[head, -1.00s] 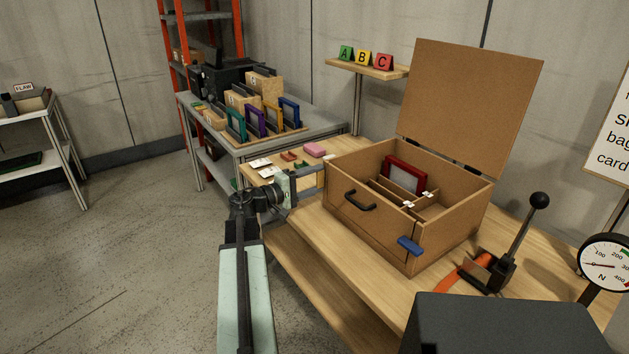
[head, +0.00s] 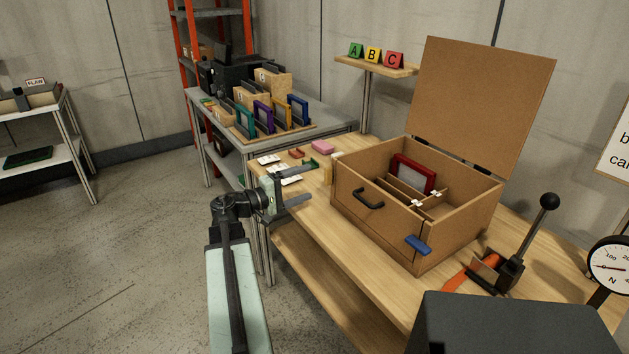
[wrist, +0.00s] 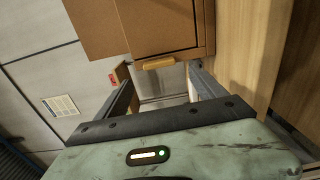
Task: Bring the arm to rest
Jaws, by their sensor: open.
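My gripper (head: 304,186) is open and empty, with its two fingers apart, over the near left edge of the wooden workbench (head: 300,222). It points right, toward the left side of the open brown box (head: 385,226), and is apart from it. In the wrist view my gripper (wrist: 163,90) also shows spread fingers with nothing held between them. The brown box (wrist: 160,28) appears there beyond the fingers, with a small tan block (wrist: 155,63) at its edge. The box's lid stands up, and a red-framed panel (head: 413,174) sits inside among dividers.
A lever tool (head: 515,262) stands right of the box, near a dial gauge (head: 610,266). A grey table (head: 330,122) behind holds several coloured frames. Small cards and a pink block (head: 322,147) lie on the bench. The floor at left is clear.

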